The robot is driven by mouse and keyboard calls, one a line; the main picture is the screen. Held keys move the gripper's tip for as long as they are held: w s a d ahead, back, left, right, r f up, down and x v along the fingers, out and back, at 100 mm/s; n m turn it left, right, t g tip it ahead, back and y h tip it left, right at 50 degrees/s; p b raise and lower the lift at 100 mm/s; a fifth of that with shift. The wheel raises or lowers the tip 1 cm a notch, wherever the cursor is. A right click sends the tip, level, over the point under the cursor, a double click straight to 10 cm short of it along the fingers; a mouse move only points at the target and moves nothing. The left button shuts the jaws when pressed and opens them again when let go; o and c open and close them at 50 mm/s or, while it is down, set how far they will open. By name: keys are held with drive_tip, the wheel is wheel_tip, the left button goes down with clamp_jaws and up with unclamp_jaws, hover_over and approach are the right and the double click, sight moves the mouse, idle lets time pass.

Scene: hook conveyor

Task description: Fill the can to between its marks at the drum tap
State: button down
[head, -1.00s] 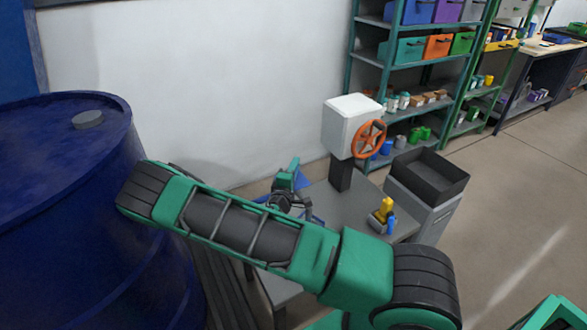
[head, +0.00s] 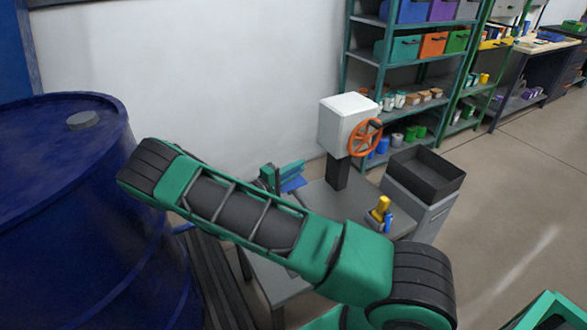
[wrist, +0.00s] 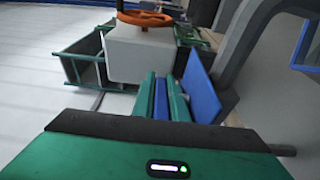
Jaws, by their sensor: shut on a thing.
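The big blue drum (head: 60,215) stands at the left of the head view, with a grey cap on its top. My gripper (head: 284,172) is beyond my forearm, above the grey table. In the wrist view its green fingers (wrist: 161,88) are shut on a blue part of what seems to be the can. A flat blue panel (wrist: 203,86) stands beside the right finger. The can's marks and any liquid are not visible.
A white box with an orange handwheel (head: 365,138) stands on a post at the grey table (head: 270,285). A yellow and blue item (head: 381,213) is on the table. A dark open bin (head: 428,172) is to the right, with shelves behind.

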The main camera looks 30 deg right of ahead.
drive_tip(key=shift+s+a+f+m+g, duration=0.1)
drive_tip(key=shift+s+f+m+g, duration=0.1)
drive_tip(key=shift+m+g, duration=0.45)
drive_tip(key=shift+s+f+m+g, duration=0.15)
drive_tip(key=shift+m+g, duration=0.2)
drive_tip(key=shift+g, duration=0.5)
drive_tip(key=shift+r, duration=0.1)
drive_tip(key=c, duration=2)
unclamp_jaws()
drive_tip(key=shift+c, duration=0.2)
drive_tip(key=shift+r, duration=0.1)
drive_tip(key=a, duration=0.7)
drive_tip(key=shift+s+a, duration=0.1)
drive_tip(key=shift+a, duration=0.15)
